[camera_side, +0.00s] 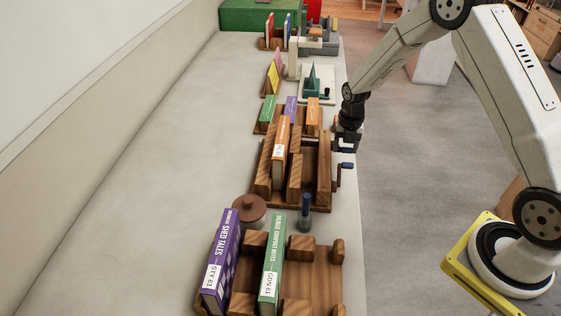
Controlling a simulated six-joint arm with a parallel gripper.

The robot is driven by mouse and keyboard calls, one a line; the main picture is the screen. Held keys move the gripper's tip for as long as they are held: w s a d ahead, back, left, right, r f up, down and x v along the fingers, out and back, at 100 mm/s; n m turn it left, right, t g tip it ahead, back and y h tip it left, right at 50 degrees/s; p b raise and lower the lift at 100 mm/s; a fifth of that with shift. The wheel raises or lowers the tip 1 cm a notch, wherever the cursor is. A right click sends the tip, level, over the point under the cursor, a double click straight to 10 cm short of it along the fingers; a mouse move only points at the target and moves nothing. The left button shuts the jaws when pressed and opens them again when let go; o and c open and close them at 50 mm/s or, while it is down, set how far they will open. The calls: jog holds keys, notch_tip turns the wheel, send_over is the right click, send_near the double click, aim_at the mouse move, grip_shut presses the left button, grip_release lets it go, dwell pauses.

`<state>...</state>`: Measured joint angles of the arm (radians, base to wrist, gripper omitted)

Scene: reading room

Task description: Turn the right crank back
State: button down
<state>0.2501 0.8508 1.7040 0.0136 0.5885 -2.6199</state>
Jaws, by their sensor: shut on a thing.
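A wooden book press (325,180) stands at mid table with an orange book (282,140) upright between its wooden blocks. Two cranks with blue handles stick out from its right side. The nearer crank (347,165) is free, with its handle pointing right. The farther crank, the right one as seen from my arm, shows only a bit of blue handle (347,151) under my gripper. My gripper (346,144) points down at the table's right edge and is shut on that handle. The fingers hide most of the handle, so its exact angle cannot be told.
A front rack (325,270) holds purple and green books. A brown round knob (250,208) and a dark blue post (305,210) stand between it and the press. The table's left half (140,180) is clear.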

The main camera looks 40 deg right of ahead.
jog(key=shift+s+d, duration=0.25)
jog(key=shift+d, duration=0.1)
jog(key=shift+w+d+r+g+y, duration=0.3)
jog(key=shift+w+d+g+y, duration=0.2)
jog(key=shift+g+y, duration=0.5)
jog(key=shift+w+d+r+g+y, duration=0.35)
jog(key=shift+w+d+g+y, duration=0.15)
jog(key=shift+g+y, duration=0.5)
jog(key=shift+w+d+r+g+y, duration=0.3)
jog(key=shift+w+d+g+y, duration=0.2)
jog(key=shift+g+y, duration=0.5)
jog(key=shift+d+g, duration=0.15)
jog(key=shift+g, duration=0.15)
jog(key=shift+c, duration=1)
grip_release()
jog(key=shift+y, duration=0.3)
jog(key=shift+w+r, duration=0.1)
jog(key=shift+w, duration=0.05)
jog(key=shift+w+r, duration=0.15)
jog(key=shift+w+r, duration=0.1)
jog(key=shift+w, duration=0.05)
